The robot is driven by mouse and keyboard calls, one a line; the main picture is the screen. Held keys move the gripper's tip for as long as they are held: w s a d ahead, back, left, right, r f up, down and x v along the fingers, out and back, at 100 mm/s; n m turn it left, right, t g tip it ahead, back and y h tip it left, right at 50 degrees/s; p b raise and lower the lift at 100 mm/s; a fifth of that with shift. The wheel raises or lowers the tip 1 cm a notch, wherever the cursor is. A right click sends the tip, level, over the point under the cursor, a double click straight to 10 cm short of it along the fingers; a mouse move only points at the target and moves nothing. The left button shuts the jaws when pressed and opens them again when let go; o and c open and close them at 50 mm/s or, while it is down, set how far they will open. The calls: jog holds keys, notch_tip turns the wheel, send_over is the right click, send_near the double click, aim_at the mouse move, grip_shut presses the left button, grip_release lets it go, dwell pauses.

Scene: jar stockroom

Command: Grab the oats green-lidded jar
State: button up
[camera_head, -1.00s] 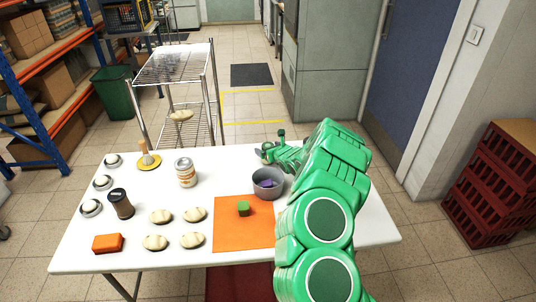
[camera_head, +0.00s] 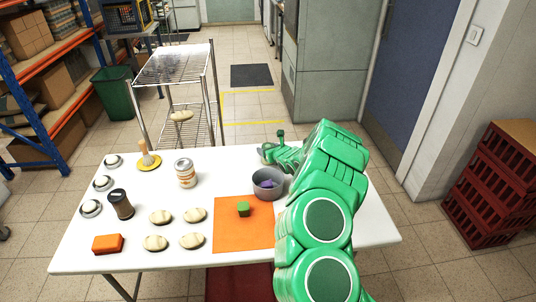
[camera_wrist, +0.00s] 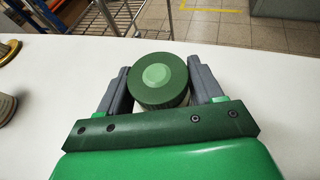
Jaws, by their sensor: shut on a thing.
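A jar with a round green lid (camera_wrist: 157,78) shows in the wrist view, seen from above, between the two grey fingers of my gripper (camera_wrist: 157,88). The fingers are shut on its sides. The lid hides most of the jar's body, so its label and contents cannot be read. The jar appears to be at the white table top.
A wire rack (camera_head: 172,65) stands behind the table.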

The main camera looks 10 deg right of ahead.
jog(key=shift+r, duration=0.15)
jog(key=c, duration=0.3)
jog(key=shift+r, duration=0.65)
jog(key=r, duration=0.1)
jog(key=s+r, duration=0.1)
jog(key=r, duration=0.1)
jog(key=shift+s+r, duration=0.2)
jog(key=shift+s, duration=0.1)
jog(key=s+r, duration=0.8)
jog(key=s, duration=0.4)
jog(key=shift+s+d, duration=0.2)
jog(key=shift+d, duration=0.15)
